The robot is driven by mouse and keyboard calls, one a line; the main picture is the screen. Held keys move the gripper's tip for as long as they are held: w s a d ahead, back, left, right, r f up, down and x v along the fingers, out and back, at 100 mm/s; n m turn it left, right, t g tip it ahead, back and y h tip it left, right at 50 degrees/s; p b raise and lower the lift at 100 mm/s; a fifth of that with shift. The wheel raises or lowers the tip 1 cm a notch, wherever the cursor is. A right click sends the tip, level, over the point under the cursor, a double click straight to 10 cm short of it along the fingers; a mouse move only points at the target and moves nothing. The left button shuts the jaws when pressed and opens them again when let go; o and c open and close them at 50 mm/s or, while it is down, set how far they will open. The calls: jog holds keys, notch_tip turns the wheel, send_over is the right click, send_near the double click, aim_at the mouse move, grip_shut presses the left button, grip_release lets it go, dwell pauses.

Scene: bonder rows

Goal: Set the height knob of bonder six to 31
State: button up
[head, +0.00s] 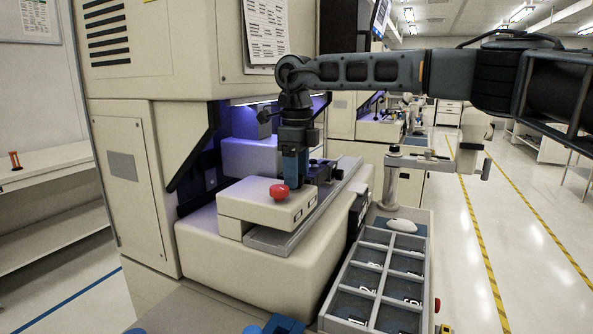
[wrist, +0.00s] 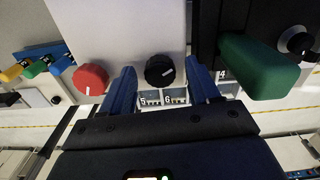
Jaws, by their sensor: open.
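A black round knob (wrist: 160,71) with a white pointer line shows in the wrist view, on the pale face of the machine. My gripper (wrist: 162,80) is open, with one blue finger on each side of this knob; I cannot tell whether they touch it. The knob is hidden there.
A green handle (wrist: 258,68) and another black knob (wrist: 295,42) are at the right. A grey compartment tray (head: 345,276) stands right of the bonder. The aisle floor (head: 530,235) is clear.

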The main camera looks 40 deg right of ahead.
jog(key=c, duration=1)
jog(key=shift+c, duration=0.2)
jog(key=m+b, duration=0.1)
jog(key=m, duration=0.5)
jog(key=shift+f+b, duration=0.1)
jog(key=shift+b, duration=0.3)
jog(key=m+b, duration=0.1)
jog(key=m, duration=0.4)
jog(key=shift+m, duration=0.4)
jog(key=o, duration=1)
